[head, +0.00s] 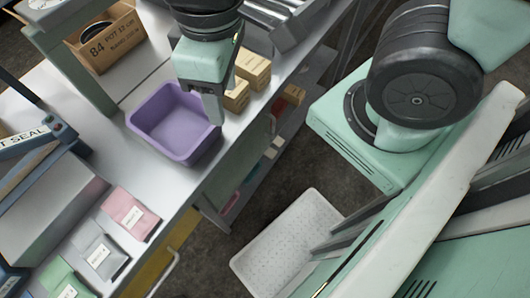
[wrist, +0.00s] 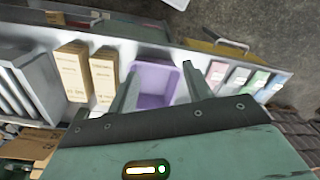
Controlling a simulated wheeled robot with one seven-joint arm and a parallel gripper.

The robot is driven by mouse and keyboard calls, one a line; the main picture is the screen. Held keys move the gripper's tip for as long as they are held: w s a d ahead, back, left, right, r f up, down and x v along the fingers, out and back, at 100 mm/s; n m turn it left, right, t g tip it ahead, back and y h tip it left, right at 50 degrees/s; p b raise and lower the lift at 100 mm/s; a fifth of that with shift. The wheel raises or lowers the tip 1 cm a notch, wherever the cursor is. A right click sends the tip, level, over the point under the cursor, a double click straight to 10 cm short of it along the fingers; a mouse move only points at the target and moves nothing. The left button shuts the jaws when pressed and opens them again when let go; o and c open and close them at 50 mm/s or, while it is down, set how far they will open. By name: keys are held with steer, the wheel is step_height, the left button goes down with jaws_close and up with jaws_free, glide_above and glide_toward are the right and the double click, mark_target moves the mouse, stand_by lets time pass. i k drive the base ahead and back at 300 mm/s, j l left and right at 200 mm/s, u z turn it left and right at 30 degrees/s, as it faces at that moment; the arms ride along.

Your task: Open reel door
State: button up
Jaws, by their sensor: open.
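No door in view carries a readable reel label, so I cannot tell for sure which is the reel door. A yellow panel (head: 172,254) with a pale bar handle (head: 163,274) sits below the table's front edge; the panel (wrist: 205,48) and handle (wrist: 233,43) also show in the wrist view. A grey-green panel (head: 240,158) is under the table to its right. My gripper (head: 213,108) is open above the table, by the right rim of the purple bin (head: 160,142). In the wrist view, its fingers (wrist: 160,88) spread across the bin, holding nothing.
Small tan boxes (head: 252,68) stand behind my gripper. Pink, grey and green packets (head: 130,214) lie near the front edge, beside a sealer (head: 30,140). A cardboard box (head: 115,45) is at the back. A white perforated tray (head: 285,245) is between table and my base.

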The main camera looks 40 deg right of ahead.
mark_target(227, 180)
steer(key=k+j+z, duration=0.35)
steer(key=k+z, duration=0.4)
steer(key=k, duration=0.2)
